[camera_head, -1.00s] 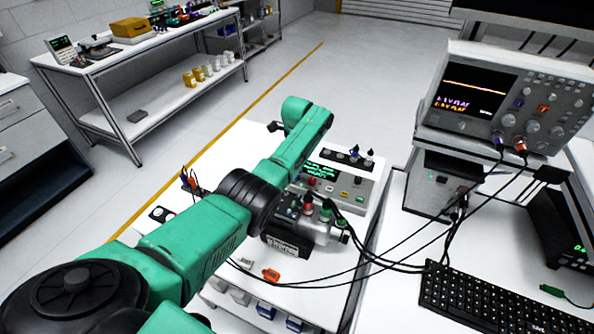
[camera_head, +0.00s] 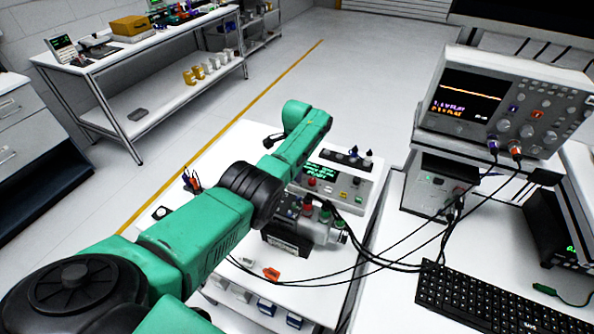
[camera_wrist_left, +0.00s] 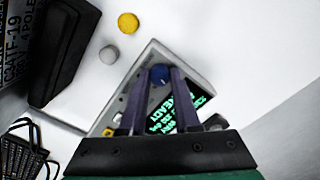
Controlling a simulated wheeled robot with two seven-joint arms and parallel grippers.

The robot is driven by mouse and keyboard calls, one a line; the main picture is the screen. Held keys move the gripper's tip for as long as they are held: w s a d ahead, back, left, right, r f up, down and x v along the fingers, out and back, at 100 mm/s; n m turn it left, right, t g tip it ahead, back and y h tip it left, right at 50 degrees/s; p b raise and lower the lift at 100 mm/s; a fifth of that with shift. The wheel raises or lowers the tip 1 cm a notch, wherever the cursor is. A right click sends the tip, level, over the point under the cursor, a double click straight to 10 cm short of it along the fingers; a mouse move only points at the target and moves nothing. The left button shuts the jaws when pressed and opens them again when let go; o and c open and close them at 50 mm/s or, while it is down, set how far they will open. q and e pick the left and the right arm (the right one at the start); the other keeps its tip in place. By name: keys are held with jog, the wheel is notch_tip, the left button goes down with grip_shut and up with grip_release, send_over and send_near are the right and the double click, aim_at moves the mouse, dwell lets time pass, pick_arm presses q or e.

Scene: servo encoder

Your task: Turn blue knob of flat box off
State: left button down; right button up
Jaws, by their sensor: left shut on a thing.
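The flat box (camera_head: 352,186) is a pale case with a lit green text display (camera_head: 319,172), lying on the white table behind my left arm. In the left wrist view the box (camera_wrist_left: 152,54) shows its display, which includes the word READY, and the blue knob (camera_wrist_left: 159,75) near a corner. My left gripper (camera_wrist_left: 159,70) has its two dark fingers on either side of the blue knob, shut on it. In the head view my green arm hides the knob and most of the gripper. My right gripper is in neither view.
A motor unit with cables (camera_head: 318,229) stands just in front of the box. The oscilloscope (camera_head: 500,100) and keyboard (camera_head: 500,300) are at the right. A yellow disc (camera_wrist_left: 127,23) and a grey disc (camera_wrist_left: 109,53) lie near the box.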

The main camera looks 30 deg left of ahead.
pick_arm(q)
jog(key=shift+n, duration=1.2)
jog(key=c, duration=0.6)
grip_release()
